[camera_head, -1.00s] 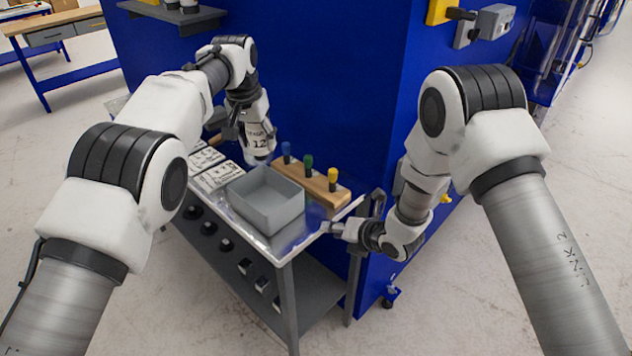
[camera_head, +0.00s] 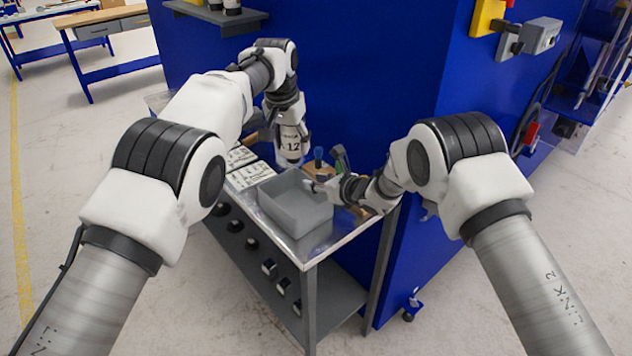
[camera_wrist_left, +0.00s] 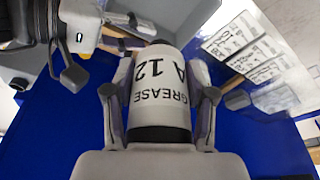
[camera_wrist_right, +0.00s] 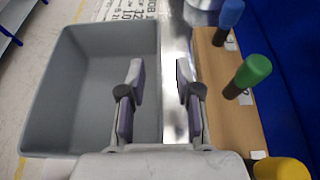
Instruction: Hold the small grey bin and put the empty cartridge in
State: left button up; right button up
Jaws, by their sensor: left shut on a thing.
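The white cartridge (camera_wrist_left: 160,85), marked "GREASE A 12", is held between the fingers of my left gripper (camera_wrist_left: 160,98), which is shut on it. In the head view the cartridge (camera_head: 291,143) hangs upright behind the bin, above table height. Whether it is empty cannot be seen. The small grey bin (camera_head: 290,222) stands open on the steel-topped cart, and the part of its inside that shows is bare. My right gripper (camera_wrist_right: 160,85) is open at the bin's right wall, one finger over the bin's inside and the other over the steel top. Contact with the wall cannot be told.
A wooden block (camera_wrist_right: 215,110) with blue (camera_wrist_right: 230,12), green (camera_wrist_right: 252,70) and yellow (camera_wrist_right: 280,168) handled tools stands close to the right of my right gripper. Printed white cards (camera_head: 240,157) lie left of the bin. A blue wall (camera_head: 350,80) rises behind the cart.

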jog(key=shift+w+a+f, duration=0.15)
jog(key=shift+w+a, duration=0.1)
jog(key=shift+w, duration=0.05)
grip_shut()
